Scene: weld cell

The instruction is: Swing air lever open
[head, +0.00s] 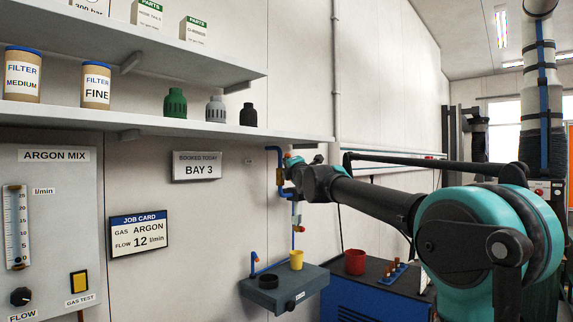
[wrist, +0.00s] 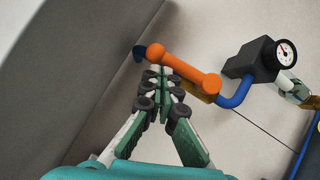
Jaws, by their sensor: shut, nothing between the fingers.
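In the wrist view the orange air lever (wrist: 184,70) has a round ball at its upper left end. Its other end sits on a block on the blue pipe (wrist: 236,98). My gripper (wrist: 163,76) is shut and empty, with its fingertips just below the lever near the ball end. Whether they touch the lever I cannot tell. In the head view my arm reaches to the wall pipework (head: 276,150), beside the brass-coloured valve body (head: 280,177). The lever is small and partly hidden there.
A pressure gauge (wrist: 285,52) on a black block stands right of the lever. A long shelf (head: 150,122) runs above the pipework. Below are a grey wall ledge (head: 270,300) with a yellow cup (head: 296,260), and a cabinet with a red cup (head: 355,262).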

